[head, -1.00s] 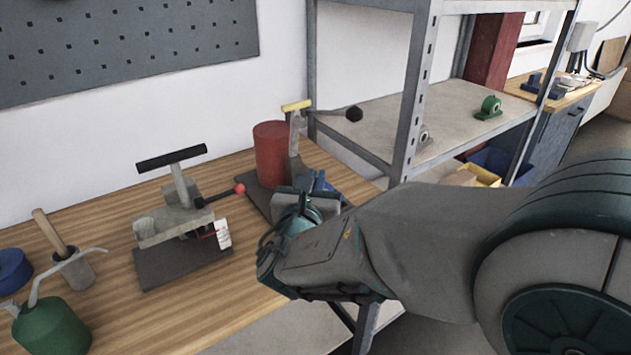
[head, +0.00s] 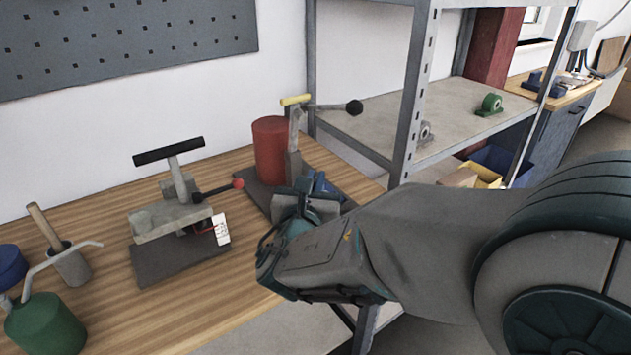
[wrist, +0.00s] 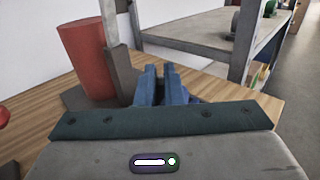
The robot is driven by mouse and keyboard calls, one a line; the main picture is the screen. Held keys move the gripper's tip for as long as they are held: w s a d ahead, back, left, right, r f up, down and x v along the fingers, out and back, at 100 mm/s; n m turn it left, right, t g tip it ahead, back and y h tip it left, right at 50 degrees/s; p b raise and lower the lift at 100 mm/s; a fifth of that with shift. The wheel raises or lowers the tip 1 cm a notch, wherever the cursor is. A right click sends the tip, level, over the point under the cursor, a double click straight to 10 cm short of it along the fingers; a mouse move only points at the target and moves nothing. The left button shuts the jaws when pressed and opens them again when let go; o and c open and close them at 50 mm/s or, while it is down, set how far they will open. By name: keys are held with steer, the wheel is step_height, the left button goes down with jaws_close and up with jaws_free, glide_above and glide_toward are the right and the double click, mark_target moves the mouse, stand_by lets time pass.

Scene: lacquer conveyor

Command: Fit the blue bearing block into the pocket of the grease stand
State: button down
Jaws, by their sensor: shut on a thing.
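My gripper (head: 312,200) is shut on the blue bearing block (head: 325,184), at the right end of the wooden bench. In the wrist view the block (wrist: 178,92) shows blue upright parts just beyond the gripper body; its lower part is hidden. What I take for the grease stand has a red cylinder (head: 269,150), a grey upright with a yellow-topped, black-knobbed lever, and a dark base plate (head: 258,190). The red cylinder (wrist: 84,60) stands left of the block in the wrist view. The pocket is hidden; I cannot tell whether the block touches the stand.
A grey fixture (head: 172,215) with a black T-handle and red-knobbed lever stands left on the bench. A green oil can (head: 45,325) is at front left. A metal shelf (head: 440,115) rises close on the right, with a green bearing block (head: 490,104) on it.

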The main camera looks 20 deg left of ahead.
steer(key=shift+f, duration=0.2)
steer(key=c, duration=1.5)
jaws_free()
steer(key=shift+f, duration=0.1)
steer(key=shift+s, duration=0.2)
steer(key=s, duration=0.9)
steer(key=s+d, duration=0.1)
steer(key=s, duration=0.3)
steer(key=shift+s+d, duration=0.1)
steer(key=shift+s, duration=0.2)
